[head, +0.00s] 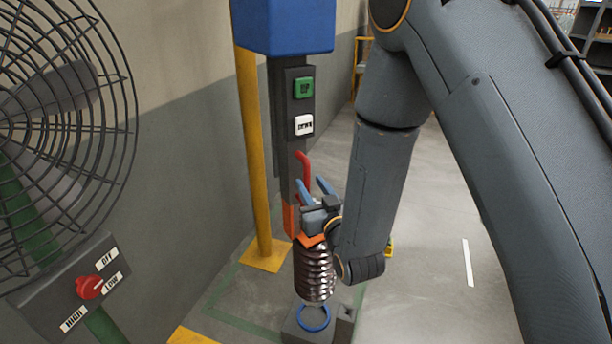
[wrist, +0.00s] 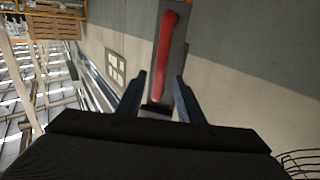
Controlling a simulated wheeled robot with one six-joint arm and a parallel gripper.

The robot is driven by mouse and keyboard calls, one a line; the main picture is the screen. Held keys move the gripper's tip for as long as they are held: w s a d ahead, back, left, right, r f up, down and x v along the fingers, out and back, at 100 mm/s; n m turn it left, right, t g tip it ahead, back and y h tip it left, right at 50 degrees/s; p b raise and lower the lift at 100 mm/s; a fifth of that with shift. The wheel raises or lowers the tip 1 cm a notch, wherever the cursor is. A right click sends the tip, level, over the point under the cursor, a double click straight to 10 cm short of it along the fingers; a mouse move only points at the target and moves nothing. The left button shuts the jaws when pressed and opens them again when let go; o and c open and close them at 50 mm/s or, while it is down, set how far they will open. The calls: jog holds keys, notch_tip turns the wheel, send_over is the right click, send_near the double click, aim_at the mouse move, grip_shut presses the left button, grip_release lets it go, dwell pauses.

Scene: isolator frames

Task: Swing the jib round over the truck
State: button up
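A blue box (head: 283,25) sits at the top of the head view, with a grey bar (head: 285,130) running down from it. The bar carries a green button (head: 303,88) and a white button (head: 303,125). A red handle (head: 304,170) stands low on the bar; in the wrist view the red handle (wrist: 164,55) lies between and beyond my fingers. My gripper (head: 314,187) is beside the handle, its blue fingers apart. In the wrist view my gripper (wrist: 160,98) is open; I cannot tell whether it touches the handle. I cannot make out a truck.
A yellow post (head: 257,150) stands behind the bar. A ribbed metallic body (head: 315,275) shows below my gripper, above a blue ring (head: 314,318) on a grey base. A caged fan (head: 60,130) with a red-knob panel (head: 90,287) fills the left. Floor at right is mostly clear.

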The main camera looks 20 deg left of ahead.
aim_at(308, 179)
jog(key=shift+p+x, duration=0.5)
jog(key=shift+x, duration=1.65)
jog(key=shift+c, duration=0.3)
grip_shut()
